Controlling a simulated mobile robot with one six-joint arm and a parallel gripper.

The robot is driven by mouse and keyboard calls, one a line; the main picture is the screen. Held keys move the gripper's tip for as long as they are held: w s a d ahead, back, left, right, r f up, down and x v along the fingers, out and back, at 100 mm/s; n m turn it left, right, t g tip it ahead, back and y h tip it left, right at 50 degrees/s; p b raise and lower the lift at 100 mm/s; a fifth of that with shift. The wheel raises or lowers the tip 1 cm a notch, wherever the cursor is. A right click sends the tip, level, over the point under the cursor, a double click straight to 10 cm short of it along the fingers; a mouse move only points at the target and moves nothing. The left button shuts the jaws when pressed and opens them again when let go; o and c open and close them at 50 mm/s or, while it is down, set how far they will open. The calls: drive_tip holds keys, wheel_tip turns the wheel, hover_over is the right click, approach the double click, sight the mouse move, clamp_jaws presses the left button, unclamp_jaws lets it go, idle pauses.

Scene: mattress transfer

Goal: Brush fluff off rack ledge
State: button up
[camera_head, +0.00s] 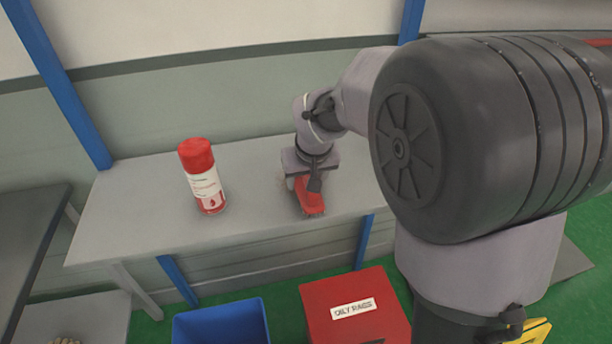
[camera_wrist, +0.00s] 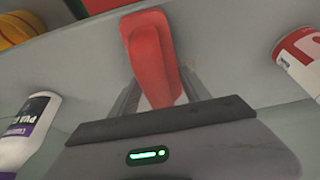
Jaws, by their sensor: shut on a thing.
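My gripper (camera_head: 312,178) is shut on a red brush (camera_head: 309,198) and holds it low over the grey rack ledge (camera_head: 250,205), right of the middle. I cannot tell whether the brush touches the ledge. In the wrist view the red brush (camera_wrist: 152,55) stands out between the two grey fingers. A small pale, fuzzy patch (camera_head: 283,183) shows just left of my gripper; I cannot tell whether it is fluff or bristles. The underside of the brush is hidden.
A red-capped spray can (camera_head: 202,175) stands upright on the ledge, left of my gripper. A white bottle (camera_wrist: 27,125) shows in the wrist view. Blue posts (camera_head: 60,85) flank the ledge. Below are a blue bin (camera_head: 222,325) and a red oily-rags box (camera_head: 355,290).

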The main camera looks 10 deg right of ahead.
drive_tip(key=a, duration=0.2)
drive_tip(key=shift+s+a, duration=0.1)
drive_tip(key=shift+a, duration=0.25)
drive_tip(key=shift+w+r+p, duration=0.15)
drive_tip(key=shift+w+p, duration=0.85)
drive_tip(key=shift+w, duration=1.35)
drive_tip(key=shift+w+p, duration=0.4)
drive_tip(key=shift+w, duration=0.75)
drive_tip(key=shift+w+p, duration=1.05)
drive_tip(key=shift+w, duration=0.75)
drive_tip(key=shift+s+f+b, duration=0.2)
drive_tip(key=shift+s+b, duration=0.55)
drive_tip(key=shift+s, duration=0.4)
drive_tip(key=shift+s+f+b, duration=0.15)
drive_tip(key=shift+s+b, duration=0.55)
drive_tip(key=shift+s, duration=0.45)
drive_tip(key=shift+s+r+b, duration=0.15)
drive_tip(key=shift+s+b, duration=0.35)
drive_tip(key=shift+s, duration=1)
drive_tip(key=shift+s+r+b, duration=0.15)
drive_tip(key=shift+s+b, duration=0.35)
drive_tip(key=shift+s, duration=0.95)
wheel_tip(320, 180, up, 6)
drive_tip(key=p, duration=0.5)
